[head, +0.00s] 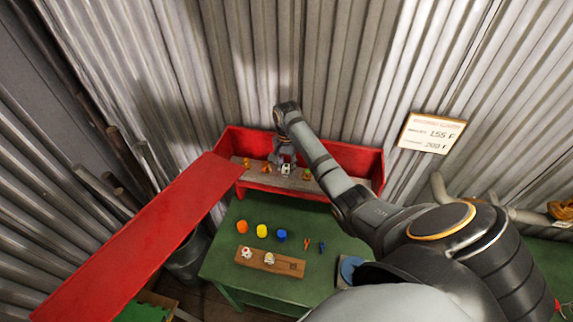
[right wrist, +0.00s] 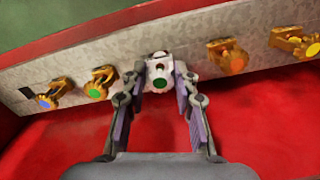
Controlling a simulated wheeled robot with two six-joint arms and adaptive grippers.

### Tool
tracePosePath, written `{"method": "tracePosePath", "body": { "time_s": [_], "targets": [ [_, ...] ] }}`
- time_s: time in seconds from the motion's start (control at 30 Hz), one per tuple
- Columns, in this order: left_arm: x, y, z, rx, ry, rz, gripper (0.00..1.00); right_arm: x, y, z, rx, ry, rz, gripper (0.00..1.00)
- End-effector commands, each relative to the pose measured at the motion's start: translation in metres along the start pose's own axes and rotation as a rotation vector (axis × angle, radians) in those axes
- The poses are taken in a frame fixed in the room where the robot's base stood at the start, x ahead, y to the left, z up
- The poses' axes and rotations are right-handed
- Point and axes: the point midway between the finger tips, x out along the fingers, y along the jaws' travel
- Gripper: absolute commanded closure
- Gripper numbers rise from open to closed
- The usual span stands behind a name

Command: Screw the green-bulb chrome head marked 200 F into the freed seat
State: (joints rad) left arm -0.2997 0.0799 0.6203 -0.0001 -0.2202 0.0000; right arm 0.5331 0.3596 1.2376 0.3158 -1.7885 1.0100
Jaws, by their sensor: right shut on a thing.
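The chrome head with the green bulb (right wrist: 160,84) is between the fingers of my right gripper (right wrist: 161,76), which is shut on it. It sits against the pale grey panel (right wrist: 198,72) in the row of brass heads; I cannot tell how far it is screwed in. The marking on it is too small to read. In the head view my right gripper (head: 285,158) reaches into the red box (head: 348,157), and the chrome head (head: 286,169) shows small below it. My left gripper is not in view.
Brass heads (right wrist: 94,91) (right wrist: 226,56) stand on both sides of the fingers. The red lid (head: 140,245) is at left. The green table (head: 225,270) holds orange, yellow and blue caps (head: 262,231) and a wooden block (head: 290,266) with two heads. A sign (head: 431,133) hangs on the wall.

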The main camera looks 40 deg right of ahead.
Motion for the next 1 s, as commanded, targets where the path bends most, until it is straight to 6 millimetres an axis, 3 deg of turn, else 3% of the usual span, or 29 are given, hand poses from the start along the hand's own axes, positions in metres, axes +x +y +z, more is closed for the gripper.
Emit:
{"method": "tracePosePath", "body": {
  "time_s": [0.17, 0.47, 0.8, 1.0],
  "targets": [
    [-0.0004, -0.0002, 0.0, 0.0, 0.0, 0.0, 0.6, 0.0019, 0.0, 0.0, 0.022, 0.0, 0.0, 1.0],
    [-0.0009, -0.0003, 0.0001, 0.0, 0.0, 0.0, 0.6, 0.0023, 0.0008, 0.0002, 0.472, 0.001, 0.0, 1.0],
    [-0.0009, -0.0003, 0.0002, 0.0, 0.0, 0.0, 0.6, 0.0019, 0.0007, 0.0, 0.533, 0.001, -0.001, 1.0],
    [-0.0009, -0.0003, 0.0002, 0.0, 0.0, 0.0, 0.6, 0.002, 0.0011, 0.0003, 0.872, 0.001, -0.002, 1.0]
  ]
}}
